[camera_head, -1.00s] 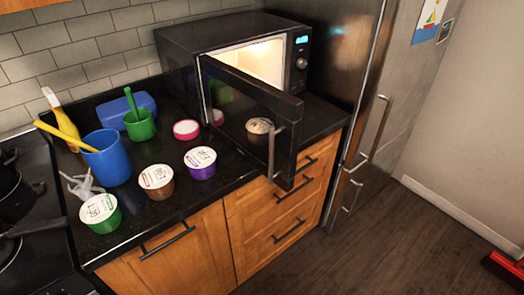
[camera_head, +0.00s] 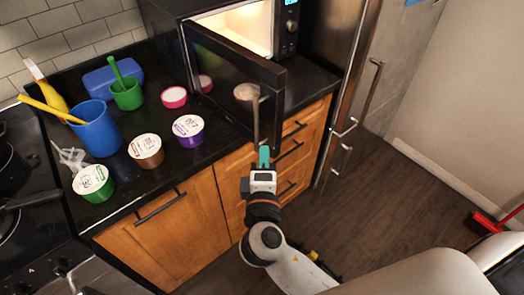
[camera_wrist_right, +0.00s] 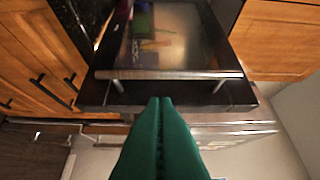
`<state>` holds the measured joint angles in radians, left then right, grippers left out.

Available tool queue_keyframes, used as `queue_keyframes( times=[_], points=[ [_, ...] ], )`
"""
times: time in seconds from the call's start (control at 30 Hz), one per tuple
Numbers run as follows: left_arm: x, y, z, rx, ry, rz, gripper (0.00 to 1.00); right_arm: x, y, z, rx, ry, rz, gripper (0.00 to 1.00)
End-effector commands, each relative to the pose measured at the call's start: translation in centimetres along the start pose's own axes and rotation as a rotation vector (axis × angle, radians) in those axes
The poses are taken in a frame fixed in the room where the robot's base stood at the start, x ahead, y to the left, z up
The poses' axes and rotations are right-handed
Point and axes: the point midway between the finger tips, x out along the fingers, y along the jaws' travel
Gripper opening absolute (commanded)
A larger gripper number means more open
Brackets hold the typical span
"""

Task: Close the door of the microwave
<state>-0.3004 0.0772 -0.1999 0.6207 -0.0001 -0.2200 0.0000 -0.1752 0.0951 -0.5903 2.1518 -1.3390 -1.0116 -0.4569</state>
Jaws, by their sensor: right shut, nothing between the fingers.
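The black microwave (camera_head: 180,15) stands on the counter, its lit inside showing. Its door (camera_head: 228,75) is swung open toward me, past the counter's front edge. A vertical metal handle (camera_head: 256,122) is on the door's outer edge side. My right gripper (camera_head: 264,156) is shut and empty, just in front of the lower part of the door edge. In the right wrist view its green fingers (camera_wrist_right: 160,105) are pressed together, with the door handle (camera_wrist_right: 165,75) running across just beyond the tips. I cannot tell whether they touch the door. My left gripper is not in view.
Several cups, a blue mug (camera_head: 95,127) and a green cup (camera_head: 127,95) stand on the counter left of the door. The steel fridge (camera_head: 345,70) is on the right. Drawers (camera_head: 290,150) are below, and the floor (camera_head: 370,190) at right is open.

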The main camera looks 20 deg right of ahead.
Motion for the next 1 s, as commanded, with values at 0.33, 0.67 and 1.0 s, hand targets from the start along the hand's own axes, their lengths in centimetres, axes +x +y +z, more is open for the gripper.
queue_keyframes(
  times=[0.33,0.67,1.0],
  points=[
    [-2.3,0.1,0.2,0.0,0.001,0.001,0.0,6.1,-0.2,0.1,-0.001,-0.003,0.0,0.0],
    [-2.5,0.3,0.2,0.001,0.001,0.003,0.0,7.6,0.1,0.1,0.001,-0.003,0.003,0.0],
    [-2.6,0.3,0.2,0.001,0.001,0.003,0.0,7.8,0.1,-0.3,-0.001,-0.014,0.002,0.0]
  ],
)
